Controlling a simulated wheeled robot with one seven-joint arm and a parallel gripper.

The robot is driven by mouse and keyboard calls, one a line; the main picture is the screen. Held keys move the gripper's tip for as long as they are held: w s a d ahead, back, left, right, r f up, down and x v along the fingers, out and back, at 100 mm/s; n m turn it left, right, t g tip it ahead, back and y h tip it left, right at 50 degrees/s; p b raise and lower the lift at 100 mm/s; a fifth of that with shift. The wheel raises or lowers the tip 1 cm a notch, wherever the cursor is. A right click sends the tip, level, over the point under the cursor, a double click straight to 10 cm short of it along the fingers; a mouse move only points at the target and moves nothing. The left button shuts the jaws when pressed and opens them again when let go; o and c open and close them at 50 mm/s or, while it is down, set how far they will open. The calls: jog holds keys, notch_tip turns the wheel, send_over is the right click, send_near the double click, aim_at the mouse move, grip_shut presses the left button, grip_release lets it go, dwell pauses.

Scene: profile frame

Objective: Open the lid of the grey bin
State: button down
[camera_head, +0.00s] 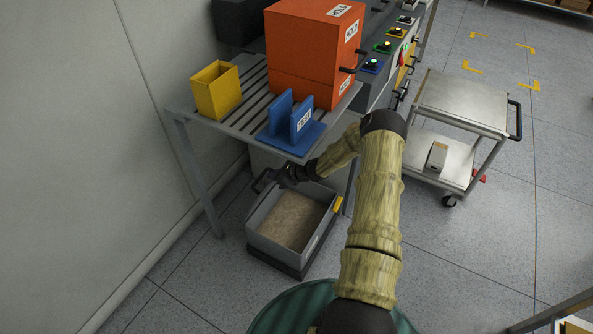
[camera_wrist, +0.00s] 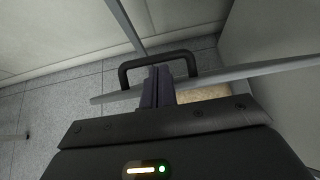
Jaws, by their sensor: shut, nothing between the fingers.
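The grey bin (camera_head: 318,240) stands on the floor below the slatted table. Its top is uncovered, and tan granular contents show inside; they also show in the wrist view (camera_wrist: 205,93). A pale panel (camera_head: 262,157) stands behind the bin under the table; I cannot tell whether it is the lid. My gripper (camera_head: 279,179) is low over the bin's back left corner. In the wrist view, my gripper (camera_wrist: 157,72) is shut and empty beside a black loop handle (camera_wrist: 124,75). I cannot tell whether they touch. A light grey edge (camera_wrist: 265,69) runs by the handle.
The slatted table (camera_head: 182,112) above holds a yellow bin (camera_head: 216,90), a blue holder (camera_head: 290,135) and an orange box (camera_head: 310,55). Its leg (camera_head: 200,180) stands left of the bin. A metal cart (camera_head: 460,100) stands at right. Floor in front of the bin is partly clear.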

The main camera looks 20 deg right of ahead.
jog(key=p+v, duration=0.2)
jog(key=v, duration=1.2)
jog(key=c, duration=2.1)
grip_release()
